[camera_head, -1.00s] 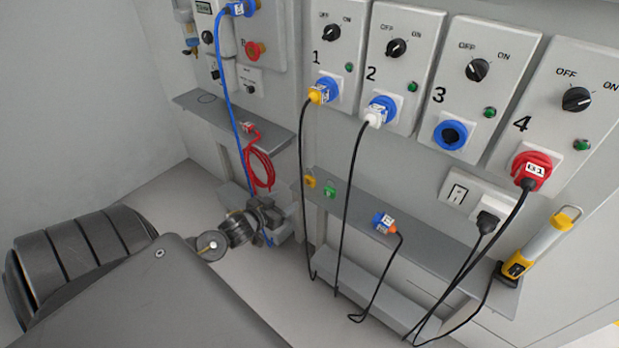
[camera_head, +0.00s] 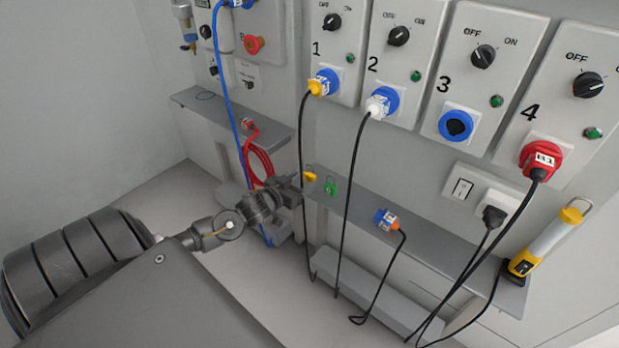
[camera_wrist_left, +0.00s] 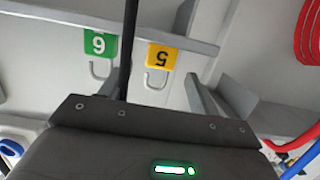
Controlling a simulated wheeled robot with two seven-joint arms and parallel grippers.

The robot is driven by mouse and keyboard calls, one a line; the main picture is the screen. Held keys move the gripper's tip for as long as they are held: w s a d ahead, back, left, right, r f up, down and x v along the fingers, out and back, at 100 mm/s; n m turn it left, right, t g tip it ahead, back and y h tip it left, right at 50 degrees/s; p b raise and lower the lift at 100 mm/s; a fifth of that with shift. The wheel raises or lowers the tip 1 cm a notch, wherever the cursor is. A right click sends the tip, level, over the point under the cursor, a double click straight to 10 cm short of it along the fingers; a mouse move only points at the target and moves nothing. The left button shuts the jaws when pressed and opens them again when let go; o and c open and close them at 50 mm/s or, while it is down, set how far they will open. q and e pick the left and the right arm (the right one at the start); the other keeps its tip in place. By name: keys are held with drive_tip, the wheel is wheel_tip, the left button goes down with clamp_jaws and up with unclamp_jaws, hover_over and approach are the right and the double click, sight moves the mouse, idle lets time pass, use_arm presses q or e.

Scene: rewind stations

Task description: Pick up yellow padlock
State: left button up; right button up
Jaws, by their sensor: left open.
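The yellow padlock (camera_head: 309,177) lies at the left end of the grey shelf in the head view. In the left wrist view the yellow padlock (camera_wrist_left: 165,58) shows the number 5 upside down, its open-looking hook-shaped shackle towards my gripper. My left gripper (camera_head: 296,189) is open and empty, just to the left of the padlock and apart from it. My right gripper is not in view.
A green padlock (camera_head: 330,188) lies right beside the yellow one. The grey shelf (camera_head: 440,245) also carries a blue plug (camera_head: 385,219). A black cable (camera_head: 303,140) hangs close by the padlock. A red coil (camera_head: 258,165) and blue hose (camera_head: 236,120) hang to the left.

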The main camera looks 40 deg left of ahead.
sight(308, 176)
use_arm(q)
drive_tip(key=w, duration=0.3)
drive_tip(key=shift+w+f+b, duration=0.35)
drive_tip(key=shift+w+f, duration=0.15)
drive_tip(key=shift+w, duration=0.4)
drive_tip(key=c, duration=1.1)
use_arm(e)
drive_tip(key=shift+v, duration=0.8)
